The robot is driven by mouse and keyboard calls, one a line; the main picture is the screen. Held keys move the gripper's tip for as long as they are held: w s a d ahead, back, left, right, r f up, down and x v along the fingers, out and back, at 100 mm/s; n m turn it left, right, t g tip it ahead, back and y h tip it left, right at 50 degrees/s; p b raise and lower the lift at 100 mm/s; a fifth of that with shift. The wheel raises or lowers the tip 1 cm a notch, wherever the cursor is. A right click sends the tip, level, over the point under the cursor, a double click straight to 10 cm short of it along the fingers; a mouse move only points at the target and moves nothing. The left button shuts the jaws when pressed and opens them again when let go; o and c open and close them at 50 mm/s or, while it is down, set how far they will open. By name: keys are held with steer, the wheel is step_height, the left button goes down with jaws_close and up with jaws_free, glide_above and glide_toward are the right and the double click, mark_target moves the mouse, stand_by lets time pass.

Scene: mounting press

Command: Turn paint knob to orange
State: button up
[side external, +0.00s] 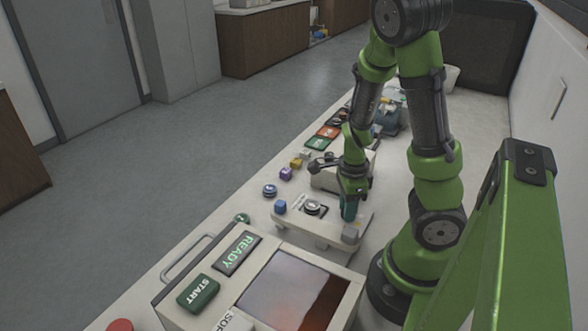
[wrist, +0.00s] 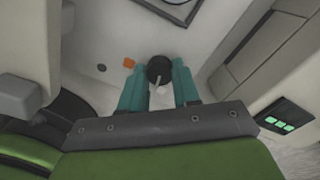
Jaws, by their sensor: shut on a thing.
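The paint knob (wrist: 159,67) is a dark round knob on a pale panel in the wrist view. My gripper (wrist: 158,76) has its two teal fingers on either side of it and is shut on it. A thin pale line on the knob points down in the picture, toward my wrist. In the side view my gripper (side external: 348,211) reaches down at the right part of a low pale fixture (side external: 335,235); the knob is hidden there.
A console with START (side external: 198,294) and READY (side external: 238,254) panels stands in front. Several coloured blocks and trays line the bench behind. A green-lit indicator (wrist: 283,121) shows at the right in the wrist view.

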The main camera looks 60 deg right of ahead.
steer(key=m, duration=0.4)
steer(key=shift+w+m, duration=0.25)
steer(key=shift+m, duration=0.05)
steer(key=m, duration=0.3)
steer(key=shift+m, duration=0.3)
steer(key=m, duration=0.4)
steer(key=shift+d, duration=0.1)
steer(key=shift+m, duration=1.8)
steer(key=o, duration=1.1)
steer(key=shift+s, duration=0.15)
steer(key=shift+c, duration=0.2)
